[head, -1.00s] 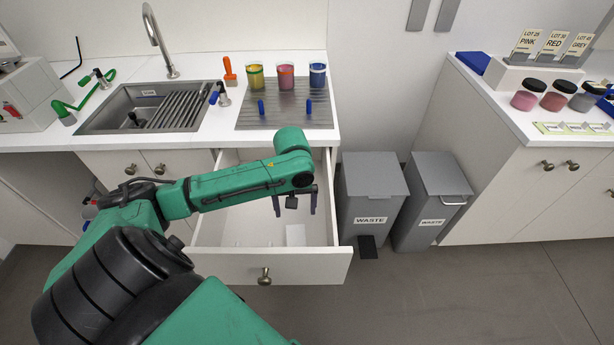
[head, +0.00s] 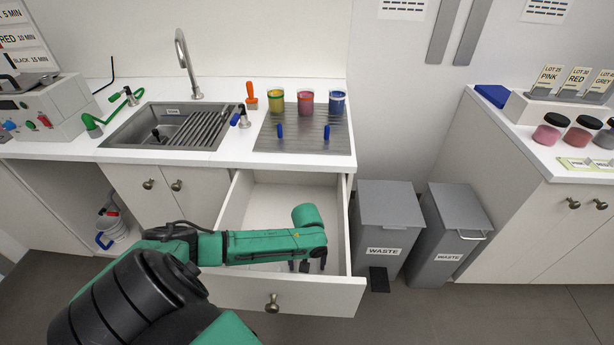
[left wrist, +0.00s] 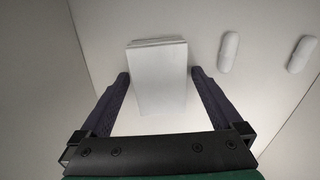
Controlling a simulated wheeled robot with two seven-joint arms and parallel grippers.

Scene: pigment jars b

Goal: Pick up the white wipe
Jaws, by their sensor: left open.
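The white wipe (left wrist: 158,80) shows in the left wrist view as a flat white rectangular stack lying on the drawer floor. My left gripper (left wrist: 159,74) is open, with one dark finger on each side of the wipe and a small gap at each side. I cannot tell how far above the wipe the fingertips are. In the head view my left gripper (head: 307,266) points down inside the open drawer (head: 273,290), and my arm hides the wipe there. My right gripper is not in view.
Two white rounded pieces (left wrist: 229,52) lie to the right of the wipe in the drawer. The drawer walls are close around my gripper. Above are the counter with a sink (head: 165,127) and several jars (head: 306,102). Grey waste bins (head: 388,225) stand right of the drawer.

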